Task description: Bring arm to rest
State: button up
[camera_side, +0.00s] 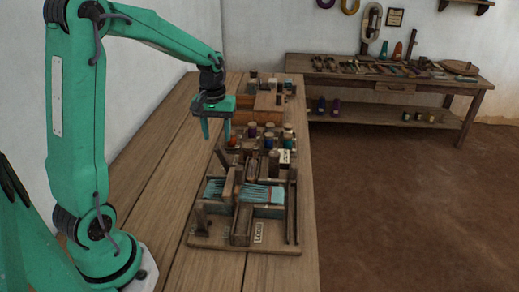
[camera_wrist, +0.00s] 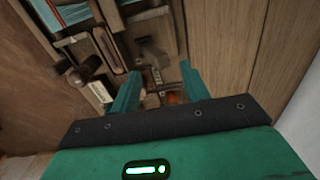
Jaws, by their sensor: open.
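My gripper (camera_side: 216,127) is green and hangs above the wooden bench (camera_side: 160,155), over the left side of the work area. Its two fingers point down and stand apart with nothing between them. In the wrist view my gripper (camera_wrist: 158,90) also shows two spread green fingers. A small wooden loom (camera_side: 245,238) with blue threads (camera_side: 262,194) lies on the bench in front of and below my gripper. Part of the loom also shows at the top left of the wrist view.
Several thread spools (camera_side: 270,141) stand behind the loom, close to my gripper's right. A wooden box (camera_side: 268,106) sits farther back. A second table (camera_side: 420,82) with tools stands along the back wall. The bench's left strip is clear.

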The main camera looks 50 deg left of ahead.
jog(key=s+d+r+m+t, duration=0.2)
jog(key=s+d+r+m, duration=0.2)
jog(key=s+d, duration=0.3)
jog(key=s+d+r+m+t, duration=0.3)
jog(key=s+d+r, duration=0.3)
jog(key=s+d, duration=0.2)
jog(key=shift+s+d+m, duration=0.15)
jog(key=shift+s+m, duration=0.15)
jog(key=shift+m, duration=0.6)
